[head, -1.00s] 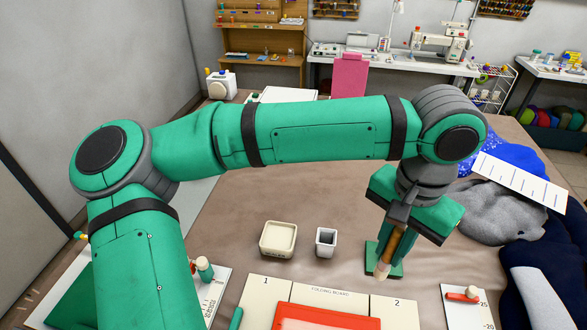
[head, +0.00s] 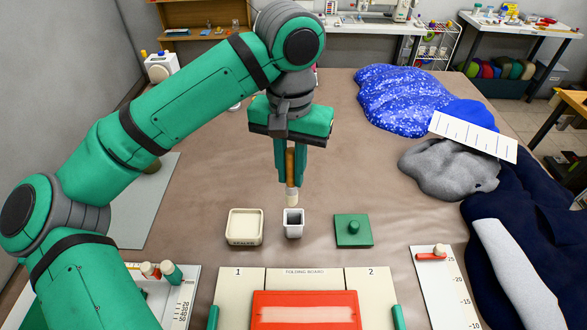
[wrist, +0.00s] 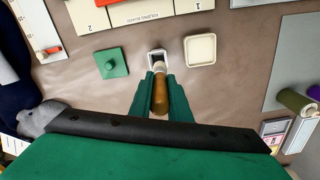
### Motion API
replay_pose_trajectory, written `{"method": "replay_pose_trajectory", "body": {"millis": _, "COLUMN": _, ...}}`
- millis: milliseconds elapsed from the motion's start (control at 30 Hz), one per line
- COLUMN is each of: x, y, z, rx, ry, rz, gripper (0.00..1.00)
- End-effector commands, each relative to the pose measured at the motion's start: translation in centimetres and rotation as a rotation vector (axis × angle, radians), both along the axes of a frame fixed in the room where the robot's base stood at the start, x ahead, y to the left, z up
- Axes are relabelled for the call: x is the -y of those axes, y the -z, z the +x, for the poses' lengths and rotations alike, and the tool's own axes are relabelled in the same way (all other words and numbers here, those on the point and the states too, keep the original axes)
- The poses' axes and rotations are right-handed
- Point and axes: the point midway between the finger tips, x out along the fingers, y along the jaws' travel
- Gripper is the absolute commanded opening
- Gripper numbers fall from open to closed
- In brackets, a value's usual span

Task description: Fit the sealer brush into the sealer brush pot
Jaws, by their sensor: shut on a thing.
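The sealer brush, with a brown wooden handle (head: 290,163) and a pale tip (head: 291,197), hangs roughly upright in my gripper (head: 290,182). In the wrist view the handle (wrist: 160,96) lies between the two green fingers (wrist: 159,88), which are shut on it. The sealer brush pot (head: 293,227) is a small white square cup with a dark inside, standing on the brown table. It also shows in the wrist view (wrist: 157,55), just past the fingertips. The brush tip is close to the pot's rim and looks just above or behind it; I cannot tell the exact gap.
A cream square dish (head: 244,228) stands left of the pot and a green knobbed block (head: 353,231) right of it. The folding board (head: 237,292) with a red frame (head: 304,312) lies in front. Grey and blue fabric heaps (head: 440,168) lie right. The table behind the pot is clear.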

Motion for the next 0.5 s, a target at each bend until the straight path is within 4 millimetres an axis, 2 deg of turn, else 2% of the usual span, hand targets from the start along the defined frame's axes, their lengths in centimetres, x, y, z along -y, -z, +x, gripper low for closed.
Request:
{"method": "replay_pose_trajectory", "body": {"millis": 267, "x": 0.3, "y": 0.2, "z": -0.1, "rx": -0.001, "ry": 0.007, "rz": 0.0, "gripper": 0.0}}
{"method": "replay_pose_trajectory", "body": {"millis": 500, "x": 0.2, "y": 1.3, "z": -0.2, "rx": -0.003, "ry": 0.006, "rz": 0.001, "gripper": 0.0}}
